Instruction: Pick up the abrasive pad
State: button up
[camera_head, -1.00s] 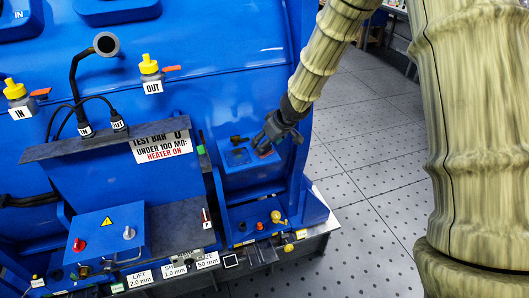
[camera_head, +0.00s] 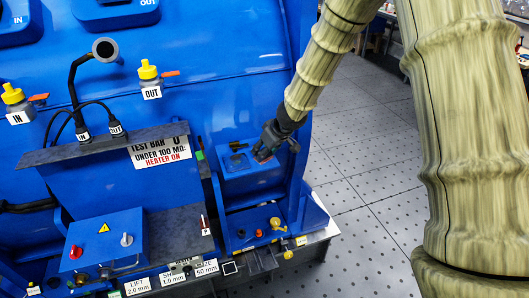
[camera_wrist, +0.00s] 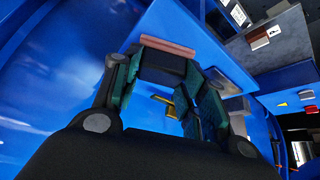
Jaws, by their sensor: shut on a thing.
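The abrasive pad is a reddish-brown slab (camera_wrist: 168,46), seen edge-on at the tips of my gripper (camera_wrist: 165,62) in the wrist view. The fingers are closed in on it. In the head view, my dark gripper (camera_head: 264,149) points down at the right part of a small blue shelf (camera_head: 236,168) on the machine's side. Only a small reddish bit of the pad (camera_head: 263,158) shows below the fingertips there. Whether the pad still touches the shelf is hard to tell.
A dark item (camera_head: 238,147) lies on the same shelf, left of my gripper. A blue upright panel (camera_head: 299,120) stands close on the right. Below are a yellow knob (camera_head: 275,223) and small fittings. Open tiled floor (camera_head: 365,190) lies to the right.

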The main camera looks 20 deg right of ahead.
jog(key=shift+r+p, duration=1.45)
jog(key=shift+r, duration=0.45)
jog(key=shift+s+a+f+b, duration=0.1)
jog(key=shift+s+f+b, duration=0.15)
jog(key=shift+b, duration=0.2)
jog(key=shift+s, duration=0.3)
jog(key=s+a+r+b, duration=0.1)
jog(key=s+b, duration=0.2)
jog(key=s, duration=0.4)
jog(key=s+a+b, duration=0.2)
jog(key=s+b, duration=0.2)
jog(key=s, duration=0.3)
jog(key=shift+s+a+r, duration=0.25)
jog(key=shift+r, duration=0.1)
jog(key=o, duration=0.5)
jog(key=c, duration=0.3)
